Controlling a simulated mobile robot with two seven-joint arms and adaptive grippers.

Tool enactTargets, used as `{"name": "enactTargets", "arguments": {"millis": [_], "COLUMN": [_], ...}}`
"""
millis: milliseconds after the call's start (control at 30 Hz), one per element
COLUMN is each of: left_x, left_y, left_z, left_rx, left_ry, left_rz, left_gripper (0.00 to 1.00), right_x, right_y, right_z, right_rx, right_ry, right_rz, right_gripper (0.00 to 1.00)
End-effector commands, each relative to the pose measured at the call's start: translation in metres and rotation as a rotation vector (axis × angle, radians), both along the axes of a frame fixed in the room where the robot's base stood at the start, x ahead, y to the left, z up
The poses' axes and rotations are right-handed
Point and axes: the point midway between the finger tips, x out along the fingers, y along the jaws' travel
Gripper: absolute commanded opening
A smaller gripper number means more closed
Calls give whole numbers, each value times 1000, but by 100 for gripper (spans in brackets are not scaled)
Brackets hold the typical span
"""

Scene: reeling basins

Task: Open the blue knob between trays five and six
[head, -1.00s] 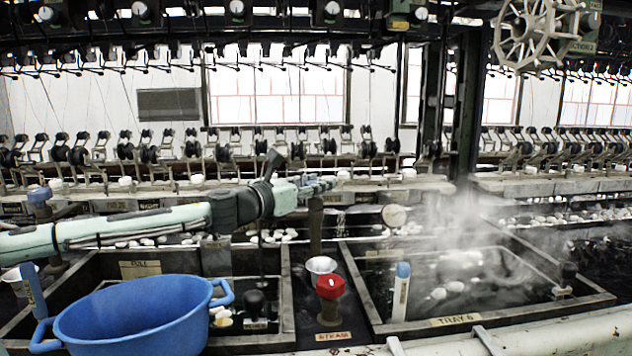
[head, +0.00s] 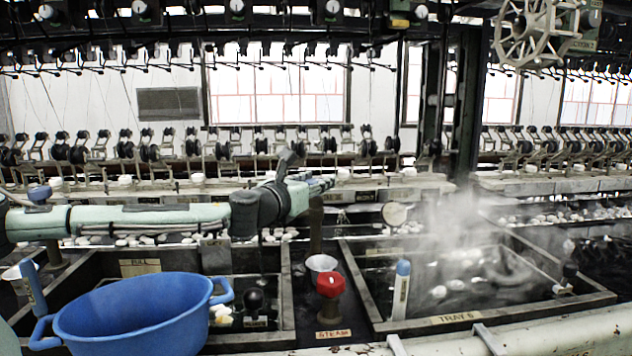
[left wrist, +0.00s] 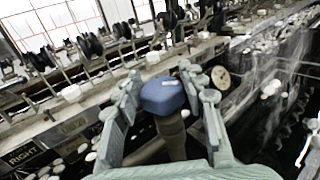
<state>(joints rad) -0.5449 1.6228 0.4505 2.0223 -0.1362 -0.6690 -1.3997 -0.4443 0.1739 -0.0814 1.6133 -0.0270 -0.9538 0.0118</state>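The blue knob (left wrist: 163,96) shows in the left wrist view on top of a brown upright post (left wrist: 172,135). My left gripper (left wrist: 165,82) is open, with one finger on each side of the knob; I cannot tell whether either finger touches it. My right gripper is in neither view.
A red steam knob (head: 331,285) stands in front of the post, with a small white funnel (head: 321,264) behind it. A blue basin (head: 135,315) sits at the front left. A blue-capped white stick (head: 402,285) stands in tray 6, where steam rises.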

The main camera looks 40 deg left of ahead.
Motion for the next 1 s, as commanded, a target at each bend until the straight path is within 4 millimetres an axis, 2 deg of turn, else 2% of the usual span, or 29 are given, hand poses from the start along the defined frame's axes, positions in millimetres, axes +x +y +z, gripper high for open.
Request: {"name": "enactTargets", "arguments": {"millis": [33, 100, 400, 567, 767, 1000], "left_x": [0, 0, -1, -9, -34, -79], "left_y": [0, 0, 0, 0, -7, -15], "left_z": [0, 0, -1, 0, 0, -2], "left_rx": [0, 0, 0, -6, -11, -9], "left_ry": [0, 0, 1, -1, -5, 1], "left_rz": [0, 0, 0, 3, -2, -1], "left_gripper": [50, 59, 59, 59, 59, 59], "right_x": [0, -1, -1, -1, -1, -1], "right_y": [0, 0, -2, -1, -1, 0], "right_z": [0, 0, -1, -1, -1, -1], "right_rx": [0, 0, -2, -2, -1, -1], "right_ry": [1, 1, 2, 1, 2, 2], "right_rz": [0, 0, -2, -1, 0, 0], "right_gripper": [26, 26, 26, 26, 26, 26]}}
